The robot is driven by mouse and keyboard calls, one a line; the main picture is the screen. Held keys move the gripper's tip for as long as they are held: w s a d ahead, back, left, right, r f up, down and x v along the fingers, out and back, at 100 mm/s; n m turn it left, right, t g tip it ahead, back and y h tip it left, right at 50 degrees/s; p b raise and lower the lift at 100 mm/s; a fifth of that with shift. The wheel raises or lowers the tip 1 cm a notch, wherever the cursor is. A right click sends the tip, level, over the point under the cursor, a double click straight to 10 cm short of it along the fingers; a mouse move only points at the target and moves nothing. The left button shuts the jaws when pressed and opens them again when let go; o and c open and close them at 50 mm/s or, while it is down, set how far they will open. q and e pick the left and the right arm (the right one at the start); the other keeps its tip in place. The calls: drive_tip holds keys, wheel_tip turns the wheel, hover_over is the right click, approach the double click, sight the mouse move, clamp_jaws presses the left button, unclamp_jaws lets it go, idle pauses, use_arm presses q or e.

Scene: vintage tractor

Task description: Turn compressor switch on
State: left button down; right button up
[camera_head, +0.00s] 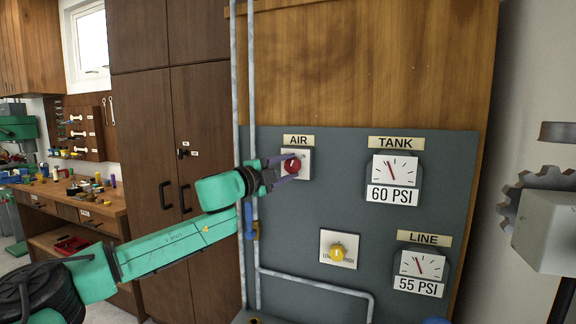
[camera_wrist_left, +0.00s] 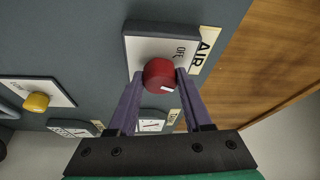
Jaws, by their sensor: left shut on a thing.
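The compressor switch is a red round knob (camera_head: 291,166) on a white plate (camera_head: 305,154) under an "AIR" label (camera_head: 299,141). In the left wrist view the red knob (camera_wrist_left: 159,75) has a pale mark on it, and "OFF" is readable on the plate (camera_wrist_left: 141,46). My left gripper (camera_head: 287,168) is at the plate, its purple fingers on either side of the knob; it is shut on the knob. The fingers also show in the left wrist view (camera_wrist_left: 160,88). The gripper hides part of the plate's lettering. My right gripper is not in view.
A yellow knob (camera_head: 337,253) sits on a lower plate. The tank gauge (camera_head: 395,169) reads 60 PSI and the line gauge (camera_head: 422,266) 55 PSI. Grey pipes (camera_head: 251,80) run beside my left gripper. A dark cabinet (camera_head: 150,130) and a workbench (camera_head: 75,195) stand left.

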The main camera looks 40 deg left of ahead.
use_arm(q)
drive_tip(key=m+p, duration=0.1)
drive_tip(key=m+g+p, duration=0.1)
drive_tip(key=m+p, duration=0.1)
drive_tip(key=shift+r, duration=0.25)
drive_tip(key=shift+f+m+g+p, duration=0.1)
drive_tip(key=shift+m+g+p, duration=0.2)
drive_tip(key=shift+m+p, duration=0.2)
drive_tip(key=shift+f, duration=0.1)
drive_tip(key=shift+c, duration=1.6)
unclamp_jaws()
